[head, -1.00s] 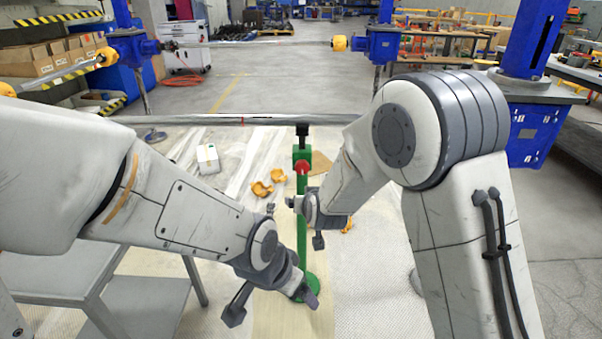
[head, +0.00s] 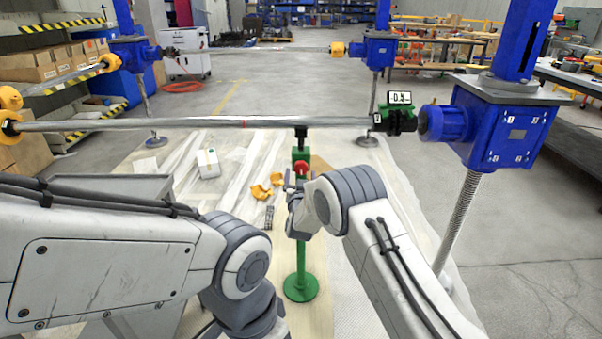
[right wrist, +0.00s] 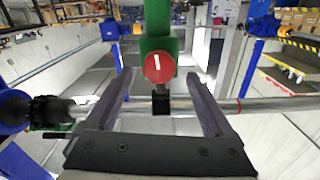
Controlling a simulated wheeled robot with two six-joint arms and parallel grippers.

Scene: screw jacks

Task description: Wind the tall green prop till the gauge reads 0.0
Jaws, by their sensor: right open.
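The tall green prop (head: 301,255) stands upright on its round base, its black top close under a long grey bar. A round red knob (head: 301,168) with a white mark is on its upper part, and it also shows in the right wrist view (right wrist: 159,67). My right gripper (head: 296,190) is at the knob's height; in its wrist view the open fingers stand either side of the knob, apart from it. The gauge (head: 400,98) on a green body at the bar's right end appears to read 0.5. My left gripper (head: 207,330) barely shows at the bottom edge, its jaws cut off.
The long bar (head: 220,124) crosses above the prop to a blue screw jack (head: 505,125) at right. Orange pieces (head: 262,190), a white box (head: 207,163) and a dark object (head: 268,217) lie on the floor sheet left of the prop.

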